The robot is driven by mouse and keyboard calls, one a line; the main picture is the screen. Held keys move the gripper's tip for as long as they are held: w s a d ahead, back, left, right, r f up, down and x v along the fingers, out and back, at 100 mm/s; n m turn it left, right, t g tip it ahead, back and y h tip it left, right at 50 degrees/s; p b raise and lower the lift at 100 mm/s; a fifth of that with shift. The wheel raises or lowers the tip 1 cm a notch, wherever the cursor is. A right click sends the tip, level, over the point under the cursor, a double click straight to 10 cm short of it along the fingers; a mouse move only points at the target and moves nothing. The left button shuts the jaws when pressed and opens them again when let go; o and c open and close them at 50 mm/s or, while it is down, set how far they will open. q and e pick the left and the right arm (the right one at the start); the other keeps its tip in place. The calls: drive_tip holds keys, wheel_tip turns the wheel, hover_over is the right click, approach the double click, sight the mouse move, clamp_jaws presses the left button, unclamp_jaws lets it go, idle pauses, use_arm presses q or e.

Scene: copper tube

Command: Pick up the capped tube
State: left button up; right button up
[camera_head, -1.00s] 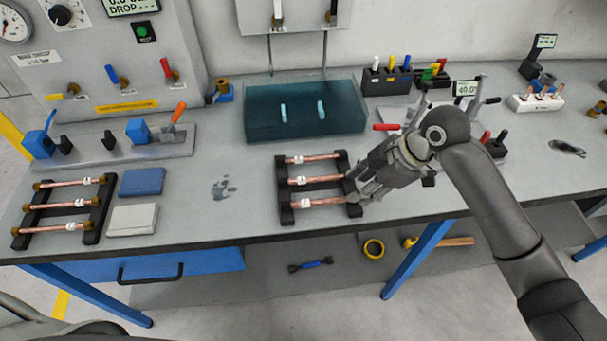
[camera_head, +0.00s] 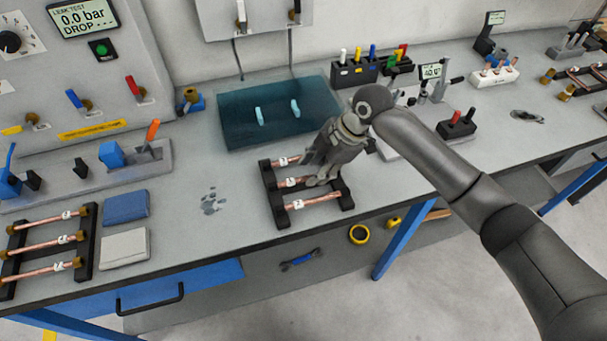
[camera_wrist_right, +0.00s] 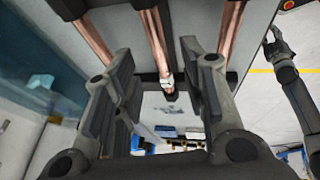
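The middle black rack (camera_head: 271,205) holds three copper tubes with white tags, lying across it. My right gripper (camera_head: 318,178) is over the right part of this rack and hides part of the tubes. In the right wrist view my right gripper (camera_wrist_right: 160,100) is open, its fingers on either side of the middle tube (camera_wrist_right: 157,40), whose white tag shows between them. No contact is clear. I cannot tell a cap on these tubes. An arm at the right of the wrist view appears to be my left one, with its gripper (camera_wrist_right: 277,45); its opening is unclear.
A left rack (camera_head: 91,250) holds three tubes with brass-coloured ends. A blue pad (camera_head: 126,207) and a pale pad (camera_head: 123,248) lie beside it. A dark teal tank (camera_head: 235,135) stands behind the middle rack.

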sight(304, 179)
drive_tip(key=shift+x, duration=1.05)
use_arm(q)
drive_tip(key=shift+a+r, duration=0.5)
drive_tip(key=shift+a, duration=0.2)
use_arm(e)
drive_tip(key=shift+f, duration=0.35)
clamp_jaws()
use_arm(q)
drive_tip(key=shift+d, duration=0.35)
drive_tip(key=shift+f, duration=0.1)
use_arm(e)
drive_tip(key=shift+r, duration=0.15)
